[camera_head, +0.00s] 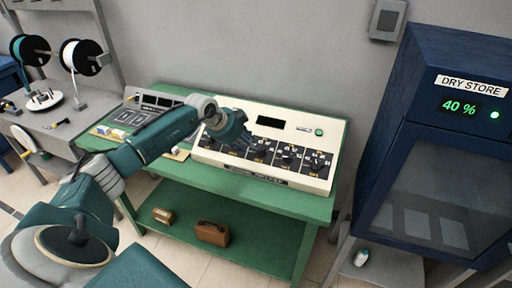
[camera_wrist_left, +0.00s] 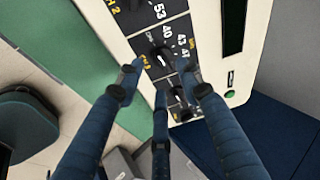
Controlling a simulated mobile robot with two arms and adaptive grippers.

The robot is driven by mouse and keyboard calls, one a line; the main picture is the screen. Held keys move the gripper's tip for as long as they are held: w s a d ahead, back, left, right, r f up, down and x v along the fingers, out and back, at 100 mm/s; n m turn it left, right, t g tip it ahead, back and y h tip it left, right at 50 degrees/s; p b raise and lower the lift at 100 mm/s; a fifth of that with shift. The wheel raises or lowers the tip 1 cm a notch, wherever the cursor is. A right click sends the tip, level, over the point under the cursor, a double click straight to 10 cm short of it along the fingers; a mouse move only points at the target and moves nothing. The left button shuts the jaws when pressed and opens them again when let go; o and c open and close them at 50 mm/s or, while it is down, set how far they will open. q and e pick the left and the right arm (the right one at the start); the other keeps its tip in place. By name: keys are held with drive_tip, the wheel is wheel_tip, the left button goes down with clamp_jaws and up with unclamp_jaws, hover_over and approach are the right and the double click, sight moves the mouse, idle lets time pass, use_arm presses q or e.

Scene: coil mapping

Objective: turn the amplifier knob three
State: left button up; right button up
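The amplifier (camera_head: 217,156) is a cream console with a row of black knob panels, standing on a green bench. In the left wrist view, the knob beside the yellow CH 3 label (camera_wrist_left: 163,58) is black with a pointer and white numbers around it. My left gripper (camera_head: 252,149) is above the left part of the knob row in the head view. In the left wrist view its blue fingers (camera_wrist_left: 160,78) are spread, with two tips either side of the line to this knob. They hold nothing; contact is unclear. Another knob below is partly hidden by the fingers. My right gripper is not in view.
A dark display (camera_head: 270,122) and a green button (camera_head: 319,132) are on the amplifier. A grey control unit (camera_head: 150,104) stands left of it. A blue dry store cabinet (camera_head: 425,150) reading 40 % stands right. A brown case (camera_head: 212,233) lies on the lower shelf.

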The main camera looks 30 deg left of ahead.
use_arm(q)
drive_tip(key=x, duration=0.5)
drive_tip(key=shift+w+d+f+p, duration=0.15)
drive_tip(key=shift+w+f+p, duration=0.1)
drive_tip(key=shift+p, duration=0.15)
drive_tip(key=shift+s, duration=0.1)
clamp_jaws()
